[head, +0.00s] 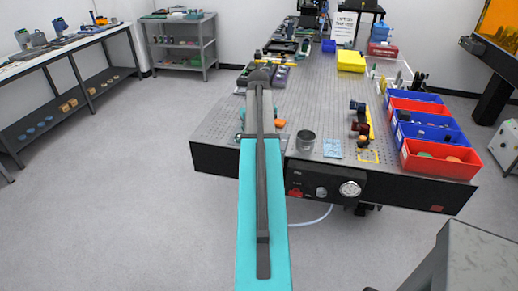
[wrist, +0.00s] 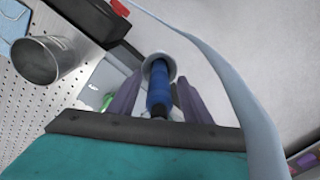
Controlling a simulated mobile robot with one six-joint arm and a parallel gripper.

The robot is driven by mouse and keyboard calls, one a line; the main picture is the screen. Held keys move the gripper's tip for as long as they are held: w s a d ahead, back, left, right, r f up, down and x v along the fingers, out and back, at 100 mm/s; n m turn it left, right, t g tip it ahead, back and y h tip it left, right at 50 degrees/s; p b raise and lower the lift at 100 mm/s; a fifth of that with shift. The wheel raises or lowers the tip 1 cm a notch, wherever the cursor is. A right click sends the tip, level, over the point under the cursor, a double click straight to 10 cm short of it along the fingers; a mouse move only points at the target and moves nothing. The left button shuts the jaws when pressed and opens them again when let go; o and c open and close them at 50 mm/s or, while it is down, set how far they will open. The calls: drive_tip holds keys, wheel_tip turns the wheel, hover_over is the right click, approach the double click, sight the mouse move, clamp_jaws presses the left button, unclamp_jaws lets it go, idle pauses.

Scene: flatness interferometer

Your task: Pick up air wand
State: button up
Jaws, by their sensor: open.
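The air wand (wrist: 158,88) appears to be the blue-bodied tool with a pale round rim at its far end, in the middle of the wrist view. A dark part shows at its near end. My gripper (wrist: 160,80) is open, with one purple-grey finger on each side of the blue body in the picture. I cannot tell whether the fingers touch it. A pale blue hose (wrist: 226,75) curves close past the right finger. In the head view a thin pale hose (head: 318,219) hangs below the table front; my arm hides the gripper and wand there.
A metal cup (wrist: 50,60) stands on the perforated table (head: 222,130) near its front edge, left of the gripper in the wrist view. Red and blue bins (head: 438,158) line the table's right side. A dark control panel (head: 325,187) is on the front. The left floor is clear.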

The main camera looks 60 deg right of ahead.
clamp_jaws()
idle(0.3)
drive_tip(key=c, duration=1.1)
unclamp_jaws()
drive_tip(key=shift+r, duration=0.15)
drive_tip(key=shift+c, duration=0.2)
drive_tip(key=shift+r+p, duration=3.3)
drive_tip(key=shift+r, duration=1.6)
